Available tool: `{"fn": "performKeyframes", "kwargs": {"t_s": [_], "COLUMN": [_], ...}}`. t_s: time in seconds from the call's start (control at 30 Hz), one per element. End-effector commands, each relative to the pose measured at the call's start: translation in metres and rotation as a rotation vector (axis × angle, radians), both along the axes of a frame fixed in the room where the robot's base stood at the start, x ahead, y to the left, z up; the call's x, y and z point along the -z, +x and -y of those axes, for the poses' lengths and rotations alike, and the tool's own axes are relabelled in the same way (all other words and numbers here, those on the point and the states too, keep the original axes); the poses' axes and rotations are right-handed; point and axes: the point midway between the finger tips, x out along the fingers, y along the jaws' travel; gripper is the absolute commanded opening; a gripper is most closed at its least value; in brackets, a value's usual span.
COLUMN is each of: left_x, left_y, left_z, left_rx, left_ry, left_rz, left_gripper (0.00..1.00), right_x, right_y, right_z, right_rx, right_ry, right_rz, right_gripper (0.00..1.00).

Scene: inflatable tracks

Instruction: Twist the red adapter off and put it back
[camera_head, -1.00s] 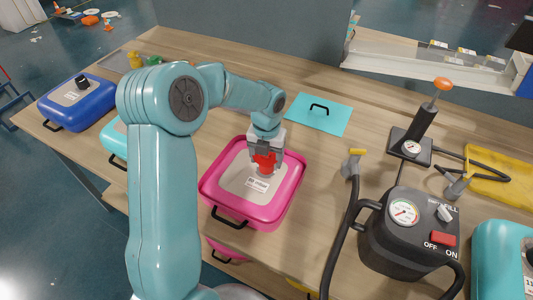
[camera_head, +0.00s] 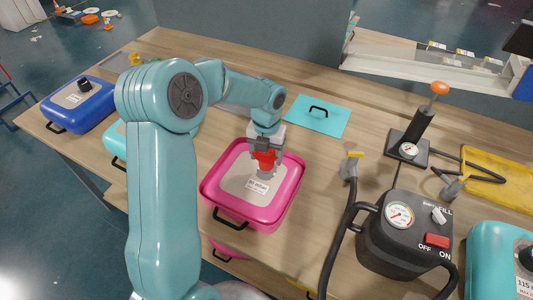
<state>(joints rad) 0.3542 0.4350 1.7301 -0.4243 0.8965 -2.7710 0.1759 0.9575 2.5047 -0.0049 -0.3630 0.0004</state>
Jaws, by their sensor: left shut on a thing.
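The red adapter (camera_head: 264,158) is between the fingers of my left gripper (camera_head: 266,160), which is shut on it. It is above the middle of the pink inflatable track (camera_head: 221,205), over a grey round fitting (camera_head: 265,173) on the beige panel. The adapter looks raised a little from the fitting, though the gripper partly hides the contact. A white label lies on the panel in front of the fitting. My right gripper is not in view.
A black pump (camera_head: 395,240) with a gauge, dial and red switch stands at right, its hose ending in a grey nozzle (camera_head: 349,170). A hand pump (camera_head: 420,125) is behind it. A blue track (camera_head: 95,110) is at left, a teal lid (camera_head: 318,122) behind the pink track.

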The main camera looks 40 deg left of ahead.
Motion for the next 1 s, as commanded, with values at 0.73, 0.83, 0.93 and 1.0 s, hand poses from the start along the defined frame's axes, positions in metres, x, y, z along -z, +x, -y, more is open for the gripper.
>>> {"fn": "performKeyframes", "kwargs": {"t_s": [0.73, 0.83, 0.93, 1.0], "left_x": [-0.024, -0.024, -0.024, -0.024], "left_y": [0.0, 0.0, 0.0, 0.0], "left_z": [0.0, 0.0, 0.0, 0.0], "left_rx": [0.0, 0.0, 0.0, -0.001], "left_ry": [0.0, 0.0, 0.0, 0.0], "left_rz": [0.001, 0.001, 0.001, 0.001], "left_gripper": [0.36, 0.36, 0.36, 0.36], "right_x": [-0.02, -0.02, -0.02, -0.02], "right_y": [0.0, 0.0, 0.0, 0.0], "right_z": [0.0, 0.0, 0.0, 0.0], "right_rx": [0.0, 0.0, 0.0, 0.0], "right_ry": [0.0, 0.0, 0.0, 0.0], "right_rz": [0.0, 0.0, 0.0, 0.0], "right_gripper": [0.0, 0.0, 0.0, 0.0]}}
